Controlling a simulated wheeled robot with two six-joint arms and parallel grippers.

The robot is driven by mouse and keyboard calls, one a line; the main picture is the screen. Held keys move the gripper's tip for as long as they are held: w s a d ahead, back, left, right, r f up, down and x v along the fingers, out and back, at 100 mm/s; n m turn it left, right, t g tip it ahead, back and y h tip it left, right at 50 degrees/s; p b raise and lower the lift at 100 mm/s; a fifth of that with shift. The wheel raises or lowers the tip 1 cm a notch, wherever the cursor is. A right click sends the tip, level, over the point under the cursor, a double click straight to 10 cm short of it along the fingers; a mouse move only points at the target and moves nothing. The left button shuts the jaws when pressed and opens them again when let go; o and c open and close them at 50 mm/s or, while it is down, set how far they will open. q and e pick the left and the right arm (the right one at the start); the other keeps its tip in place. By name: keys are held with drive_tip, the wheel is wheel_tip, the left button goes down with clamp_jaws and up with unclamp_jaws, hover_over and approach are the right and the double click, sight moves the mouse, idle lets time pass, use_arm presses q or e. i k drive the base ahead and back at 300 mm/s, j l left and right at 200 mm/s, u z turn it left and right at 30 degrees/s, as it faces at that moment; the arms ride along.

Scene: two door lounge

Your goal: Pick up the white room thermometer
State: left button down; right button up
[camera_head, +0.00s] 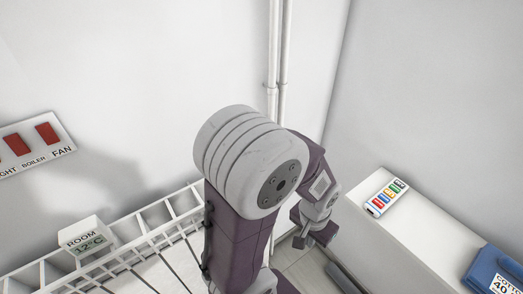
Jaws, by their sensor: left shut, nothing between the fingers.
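The white room thermometer (86,238) is a small box at the lower left, marked "ROOM" and "12°C" on its front. It rests at the white slatted rack (150,238) by the wall. My left gripper (311,238) is shut and empty. It hangs right of the middle, well to the right of the thermometer, with my arm between them. My arm hides part of the rack and the floor. My right gripper is not in view.
A wall panel (38,145) with red switches is at the left. White pipes (278,60) run down the wall behind my arm. A white ledge (400,235) on the right holds a white device with coloured buttons (386,197) and a blue item (495,270) labelled "COTTON 40".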

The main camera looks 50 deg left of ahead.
sight(87, 236)
drive_tip(key=u, duration=3.55)
